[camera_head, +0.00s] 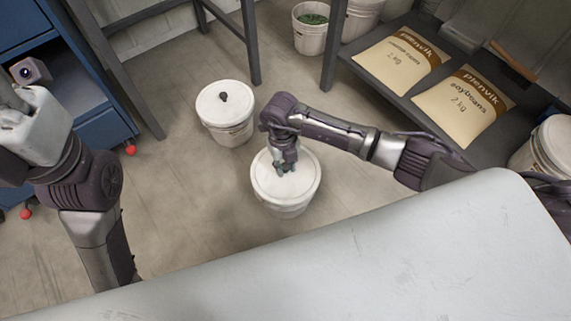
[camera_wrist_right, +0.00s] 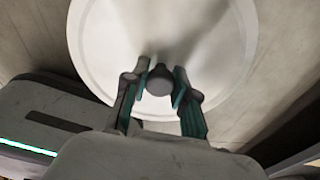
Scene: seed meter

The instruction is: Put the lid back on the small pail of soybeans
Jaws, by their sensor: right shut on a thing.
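The white lid (camera_head: 305,170) with a dark knob (camera_wrist_right: 159,80) lies over the top of a small white pail (camera_head: 284,211) on the floor, and looks roughly level. Whether its rim is fully seated all round I cannot tell. My right gripper (camera_head: 285,168) reaches down from above and is shut on the knob; the right wrist view shows the knob between the two fingers (camera_wrist_right: 160,88). The pail's contents are hidden under the lid. My left gripper (camera_head: 12,98) is at the left edge of the head view, raised and far from the pail; its fingers do not show clearly.
Another lidded white pail (camera_head: 228,128) stands close behind to the left. An open pail with green contents (camera_head: 311,28) is at the back. Sacks (camera_head: 463,103) lie on a dark shelf at right. A pale tabletop (camera_head: 400,265) fills the front; a blue cabinet (camera_head: 75,90) stands left.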

